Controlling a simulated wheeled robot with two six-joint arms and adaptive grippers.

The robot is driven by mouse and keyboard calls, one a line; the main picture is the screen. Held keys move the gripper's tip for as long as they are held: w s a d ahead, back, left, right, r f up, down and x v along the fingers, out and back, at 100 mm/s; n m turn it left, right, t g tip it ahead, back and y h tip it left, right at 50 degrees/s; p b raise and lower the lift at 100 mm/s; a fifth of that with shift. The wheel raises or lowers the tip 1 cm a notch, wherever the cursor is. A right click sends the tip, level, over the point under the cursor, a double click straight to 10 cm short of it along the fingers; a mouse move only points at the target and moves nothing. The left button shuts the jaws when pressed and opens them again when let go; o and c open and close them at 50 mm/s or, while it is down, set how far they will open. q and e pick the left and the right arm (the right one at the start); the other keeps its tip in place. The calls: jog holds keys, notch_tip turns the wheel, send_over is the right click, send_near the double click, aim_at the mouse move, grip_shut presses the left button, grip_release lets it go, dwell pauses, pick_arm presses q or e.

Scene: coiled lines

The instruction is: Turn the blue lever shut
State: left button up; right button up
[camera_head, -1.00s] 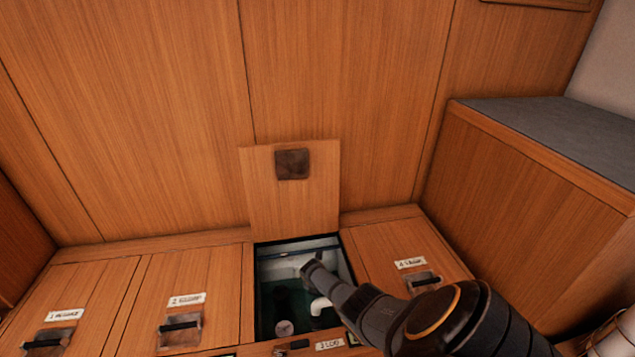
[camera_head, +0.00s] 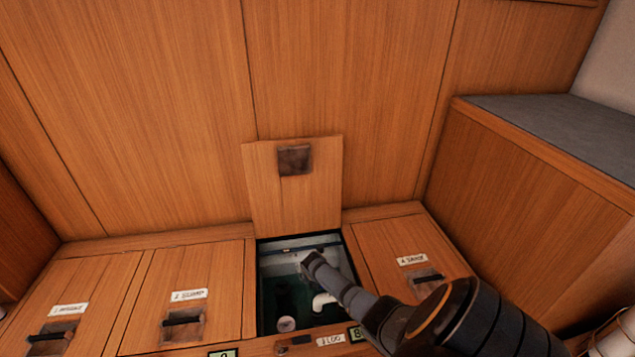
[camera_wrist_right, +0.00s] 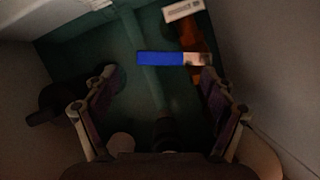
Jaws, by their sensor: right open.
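The blue lever (camera_wrist_right: 161,58) shows in the right wrist view as a bright blue bar lying crosswise, with a pale metal end at its right by an orange-brown part (camera_wrist_right: 190,35). A white label (camera_wrist_right: 184,11) sits just above that part. My right gripper (camera_wrist_right: 160,82) is open, its two fingers apart on either side below the lever, with nothing between the pads. In the head view my right arm reaches down into the open floor hatch (camera_head: 265,318), with its wrist (camera_head: 316,264) over the opening. The lever cannot be made out there. My left gripper is not in view.
The hatch's raised lid (camera_head: 293,200) stands against the wood panel behind. A white pipe (camera_head: 323,301) and a round pale piece (camera_head: 286,323) are inside the narrow opening. Closed hatches (camera_head: 195,285) lie to the left, another (camera_head: 405,245) to the right.

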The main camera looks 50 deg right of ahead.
jog(key=v, duration=0.8)
jog(key=shift+a+r, duration=0.15)
jog(key=shift+r, duration=0.2)
jog(key=shift+s, duration=0.1)
